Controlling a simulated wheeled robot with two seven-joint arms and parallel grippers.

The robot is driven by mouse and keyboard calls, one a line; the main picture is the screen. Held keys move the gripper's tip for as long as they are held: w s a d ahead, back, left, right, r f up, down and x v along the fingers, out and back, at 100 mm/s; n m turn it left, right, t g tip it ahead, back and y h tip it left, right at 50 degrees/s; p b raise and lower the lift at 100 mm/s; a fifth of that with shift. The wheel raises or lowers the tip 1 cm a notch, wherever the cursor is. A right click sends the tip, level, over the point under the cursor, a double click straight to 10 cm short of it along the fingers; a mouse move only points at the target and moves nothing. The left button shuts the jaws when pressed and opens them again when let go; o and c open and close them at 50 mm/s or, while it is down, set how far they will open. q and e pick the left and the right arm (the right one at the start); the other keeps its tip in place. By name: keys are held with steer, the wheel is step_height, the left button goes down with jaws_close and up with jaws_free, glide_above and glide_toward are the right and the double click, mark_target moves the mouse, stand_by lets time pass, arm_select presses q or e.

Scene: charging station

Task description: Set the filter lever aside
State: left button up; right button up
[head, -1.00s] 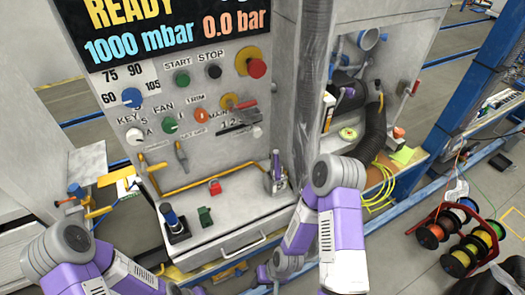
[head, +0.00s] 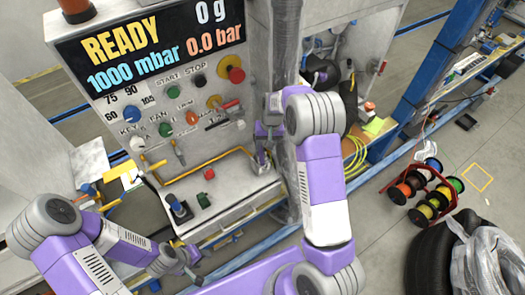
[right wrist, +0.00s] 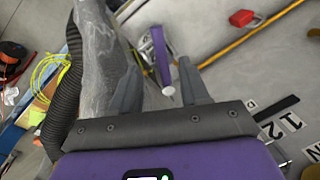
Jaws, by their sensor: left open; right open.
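What looks like the filter lever, a purple bar with a pale round end (right wrist: 161,62), stands at a metal fitting on the grey shelf in the right wrist view. My right gripper (right wrist: 160,88) is open, its two fingers on either side of the bar's near end; I cannot tell whether they touch it. In the head view my right gripper (head: 263,158) is at the shelf's right end and largely hides the lever. My left gripper (head: 188,268) is open and empty, low in front of the shelf.
A yellow pipe (head: 205,162) runs behind. A plastic-wrapped column (head: 286,60) and a black hose (right wrist: 73,85) are close to the right gripper.

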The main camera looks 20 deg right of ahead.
mark_target(262, 157)
steer(key=f, duration=0.4)
steer(key=a+f, duration=0.1)
steer(key=f, duration=0.2)
steer(key=shift+w, duration=0.15)
jaws_close()
